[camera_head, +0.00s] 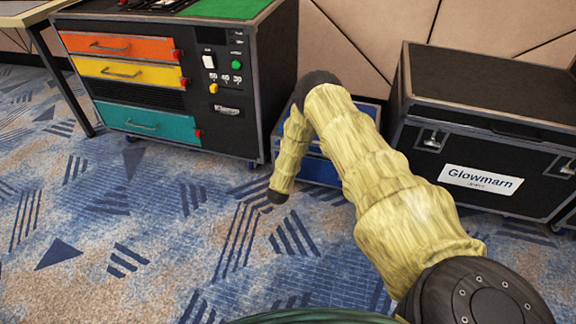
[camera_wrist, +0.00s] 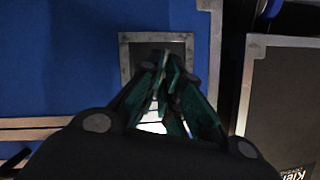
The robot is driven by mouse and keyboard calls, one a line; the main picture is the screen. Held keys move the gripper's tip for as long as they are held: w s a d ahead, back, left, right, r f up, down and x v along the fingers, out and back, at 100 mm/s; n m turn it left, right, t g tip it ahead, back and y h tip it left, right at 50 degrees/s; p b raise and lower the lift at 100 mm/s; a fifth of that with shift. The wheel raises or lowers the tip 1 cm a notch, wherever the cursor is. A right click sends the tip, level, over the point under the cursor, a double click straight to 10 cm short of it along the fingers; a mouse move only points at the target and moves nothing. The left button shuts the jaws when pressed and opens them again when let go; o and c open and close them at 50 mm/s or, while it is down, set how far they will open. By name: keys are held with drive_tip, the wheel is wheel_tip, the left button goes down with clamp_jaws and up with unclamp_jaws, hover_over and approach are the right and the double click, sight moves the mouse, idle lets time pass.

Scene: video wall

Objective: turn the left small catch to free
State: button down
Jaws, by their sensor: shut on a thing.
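A blue case (camera_head: 318,172) with metal edges stands low behind my arm. In the wrist view its blue face (camera_wrist: 60,60) fills the left side. A dark, metal-rimmed recess (camera_wrist: 126,60) is set in that face. My gripper (camera_wrist: 166,65) is over this recess, its dark green fingers close together and shut on the left small catch. The fingers hide most of the catch, so I cannot tell which way it is turned. In the head view my arm hides much of the blue case, and I cannot make out the fingers there.
A black drawer cabinet (camera_head: 230,122) with orange, yellow and teal drawers stands at left. A black flight case (camera_head: 480,90) labelled Glowmarn stands close at right. The blue patterned carpet (camera_head: 150,240) in front is clear.

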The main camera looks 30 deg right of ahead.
drive_tip(key=shift+w+a+n+g+h+p, duration=0.15)
drive_tip(key=shift+n+g+h+p, duration=0.35)
drive_tip(key=shift+n, duration=0.6)
drive_tip(key=c, duration=1.6)
unclamp_jaws()
drive_tip(key=shift+f, duration=0.1)
drive_tip(key=v, duration=1.2)
